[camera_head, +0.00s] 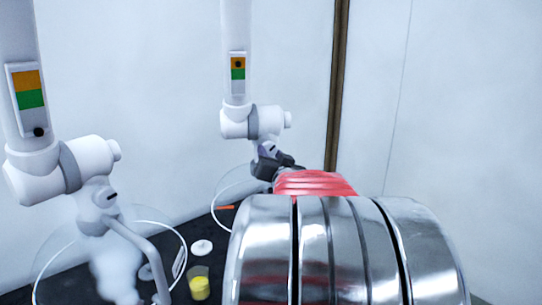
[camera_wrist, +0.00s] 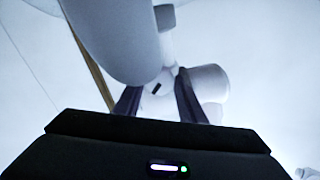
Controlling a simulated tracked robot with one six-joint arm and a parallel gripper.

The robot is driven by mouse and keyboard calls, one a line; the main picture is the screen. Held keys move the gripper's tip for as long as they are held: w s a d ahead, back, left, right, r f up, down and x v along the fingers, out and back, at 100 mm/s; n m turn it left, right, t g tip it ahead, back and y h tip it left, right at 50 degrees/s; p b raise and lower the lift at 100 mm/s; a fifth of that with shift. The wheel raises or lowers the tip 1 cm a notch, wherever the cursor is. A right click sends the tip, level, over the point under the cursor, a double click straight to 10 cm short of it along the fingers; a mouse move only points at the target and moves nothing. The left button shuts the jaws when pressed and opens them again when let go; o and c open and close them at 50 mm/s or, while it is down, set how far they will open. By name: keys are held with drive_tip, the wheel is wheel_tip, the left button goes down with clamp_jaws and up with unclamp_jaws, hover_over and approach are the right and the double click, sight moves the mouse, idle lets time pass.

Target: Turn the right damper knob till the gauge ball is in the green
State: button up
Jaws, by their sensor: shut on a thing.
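The right damper (camera_head: 252,122) is a white fitting on the right white pipe. Its gauge (camera_head: 238,79) has an orange band above a green band, and the black gauge ball (camera_head: 238,64) sits in the orange, just above the green. My gripper (camera_head: 269,158) is at the right damper knob (camera_head: 268,148), under the fitting. In the wrist view my dark fingers stand on both sides of the pale knob (camera_wrist: 157,84), which bears a black mark. The gripper (camera_wrist: 157,93) is shut on the knob. My arm hides part of the area below it.
A left damper (camera_head: 75,165) has its own gauge (camera_head: 28,100), with its ball below the green. Below are clear round hoods, a beaker of yellow stuff (camera_head: 199,287) and a white disc (camera_head: 202,247) on a dark bench. A brown vertical strip (camera_head: 338,80) runs along the wall.

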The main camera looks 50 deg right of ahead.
drive_tip(key=shift+m, duration=0.4)
drive_tip(key=o, duration=1)
drive_tip(key=shift+o, duration=0.2)
